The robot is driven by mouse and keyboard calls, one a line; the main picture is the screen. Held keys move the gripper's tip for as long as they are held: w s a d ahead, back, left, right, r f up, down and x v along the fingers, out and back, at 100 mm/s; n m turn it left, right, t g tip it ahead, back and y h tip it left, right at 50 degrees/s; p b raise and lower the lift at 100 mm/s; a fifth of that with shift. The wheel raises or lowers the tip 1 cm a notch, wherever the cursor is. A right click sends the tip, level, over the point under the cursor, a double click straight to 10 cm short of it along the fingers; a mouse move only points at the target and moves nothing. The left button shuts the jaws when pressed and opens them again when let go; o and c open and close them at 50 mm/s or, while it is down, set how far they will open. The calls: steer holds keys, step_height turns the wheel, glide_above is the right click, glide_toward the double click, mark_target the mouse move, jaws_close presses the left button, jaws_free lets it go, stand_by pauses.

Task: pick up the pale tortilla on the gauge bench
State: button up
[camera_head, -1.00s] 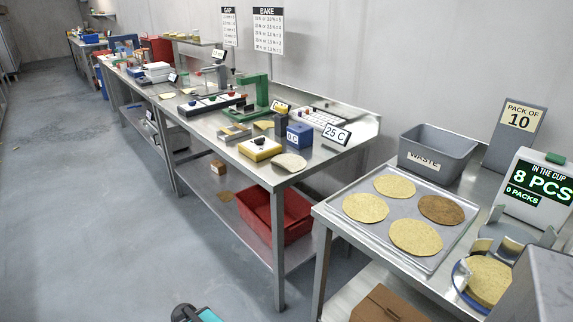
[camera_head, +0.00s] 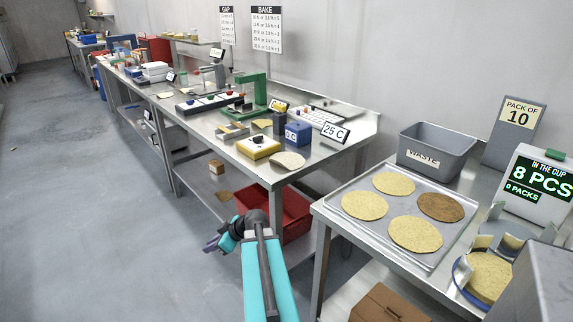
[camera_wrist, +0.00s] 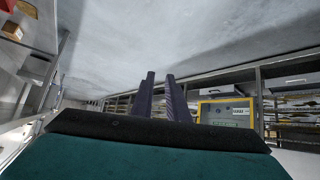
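The pale tortilla (camera_head: 288,160) lies flat at the near right corner of the steel gauge bench (camera_head: 262,175) in the head view. It sits beside a yellow device (camera_head: 258,148) and a blue block. My gripper (camera_head: 211,244) is low in front of the bench, below and to the left of the tortilla and well apart from it. In the wrist view my gripper's two dark fingers (camera_wrist: 161,78) stand apart with a gap between them and nothing held. The tortilla is not seen in the wrist view.
A red bin (camera_head: 296,215) is on the bench's lower shelf behind my arm. At right, a tray (camera_head: 362,225) holds several tortillas, one browner, near a grey waste bin (camera_head: 436,150) and a counter display (camera_head: 537,185).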

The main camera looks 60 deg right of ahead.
steer(key=s+d+r+n+t+h, duration=0.1)
steer(key=s+d+r+h, duration=0.1)
steer(key=s+d+r, duration=0.35)
steer(key=s+d+r+t+h, duration=0.2)
steer(key=d+r, duration=0.6)
steer(key=d, duration=0.1)
steer(key=s+d+r+n+t+h, duration=0.1)
steer(key=s+d+r+h, duration=0.1)
steer(key=s+d+r, duration=0.35)
steer(key=s+d+r+m+h+b, duration=0.1)
steer(key=s+d+r+h, duration=0.1)
steer(key=s+d+r, duration=0.3)
steer(key=shift+s+d+r+m, duration=0.3)
steer(key=shift+s+d+r, duration=0.05)
steer(key=shift+s+d, duration=0.7)
steer(key=shift+w, duration=0.1)
steer(key=p+x, duration=0.1)
steer(key=x, duration=0.7)
steer(key=shift+w+d, duration=0.1)
steer(key=shift+w+f, duration=0.1)
